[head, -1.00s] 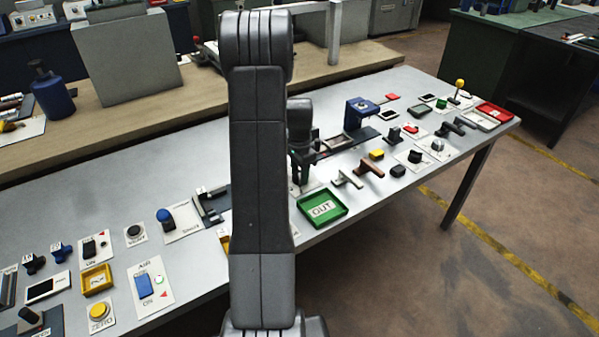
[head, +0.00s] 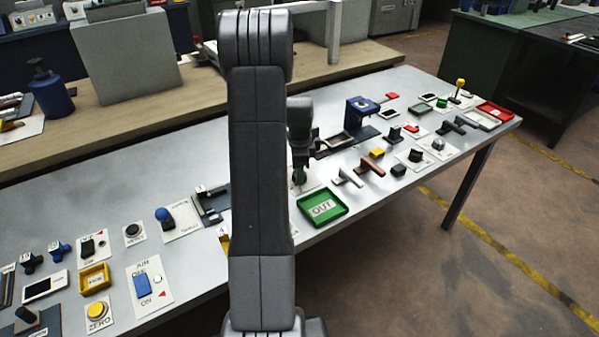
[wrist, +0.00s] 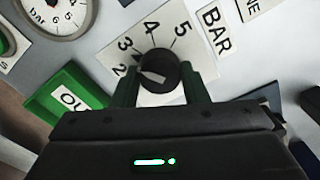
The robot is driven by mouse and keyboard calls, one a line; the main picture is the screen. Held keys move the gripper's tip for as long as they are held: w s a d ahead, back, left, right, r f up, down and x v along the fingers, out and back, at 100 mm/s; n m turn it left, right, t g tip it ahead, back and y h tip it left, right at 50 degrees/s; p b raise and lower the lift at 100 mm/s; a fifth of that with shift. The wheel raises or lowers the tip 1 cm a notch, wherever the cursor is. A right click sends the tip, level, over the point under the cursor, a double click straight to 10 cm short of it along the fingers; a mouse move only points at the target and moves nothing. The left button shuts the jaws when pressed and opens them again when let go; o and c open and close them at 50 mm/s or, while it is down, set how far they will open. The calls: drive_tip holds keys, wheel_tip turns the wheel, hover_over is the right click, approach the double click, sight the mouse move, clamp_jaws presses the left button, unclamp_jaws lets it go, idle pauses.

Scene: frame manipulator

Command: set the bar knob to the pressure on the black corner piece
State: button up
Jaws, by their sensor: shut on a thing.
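The bar knob (wrist: 157,71) is round and black with a white pointer mark. It sits on a white dial plate (wrist: 178,22) with numbers 2 to 5, beside a BAR label (wrist: 216,29). Its pointer faces left, toward the 2 and 3 side. My gripper (wrist: 160,88) is shut on the knob, one green finger at each side. In the head view my gripper (head: 299,178) is down at the plate, and the knob is mostly hidden. A dark corner-shaped piece (head: 207,207) lies left of my arm; I cannot read a pressure on it.
A green OUT tray (head: 322,207) stands close to my gripper. A bar gauge (wrist: 53,12) shows at the wrist view's top left. Levers (head: 346,178), switches and a blue vise-like block (head: 360,113) crowd the bench. My arm hides the bench's middle.

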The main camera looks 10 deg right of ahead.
drive_tip(key=shift+m, duration=1.1)
drive_tip(key=o, duration=1)
wheel_tip(320, 180, up, 14)
drive_tip(key=shift+f, duration=0.1)
